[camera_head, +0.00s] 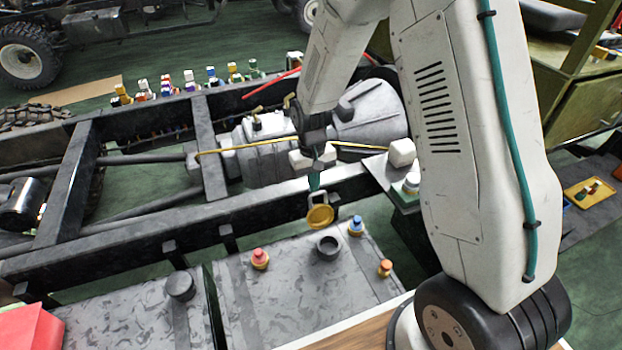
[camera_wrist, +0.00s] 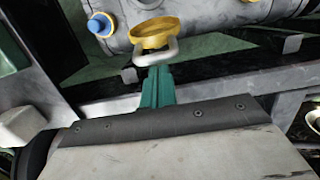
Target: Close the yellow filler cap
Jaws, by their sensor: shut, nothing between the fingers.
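The yellow filler cap (camera_head: 320,217) stands raised behind a round black filler neck (camera_head: 328,247) on the grey tank (camera_head: 285,285), apart from the neck's rim. In the wrist view the cap (camera_wrist: 155,30) shows near the top, with a pale grey loop (camera_wrist: 170,52) on its near side. My gripper (camera_head: 314,184) is just above the cap, pointing down. Its teal fingers are together with nothing between them. In the wrist view the gripper (camera_wrist: 156,70) has its tips at or very near the loop; I cannot tell whether they touch.
Blue (camera_head: 356,226), red (camera_head: 260,258) and orange (camera_head: 385,268) small caps stand on the tank around the neck. The dark chassis rail (camera_head: 150,222) runs behind it. Another tank with a black cap (camera_head: 180,286) is at left. A yellow rod (camera_head: 245,146) crosses behind my gripper.

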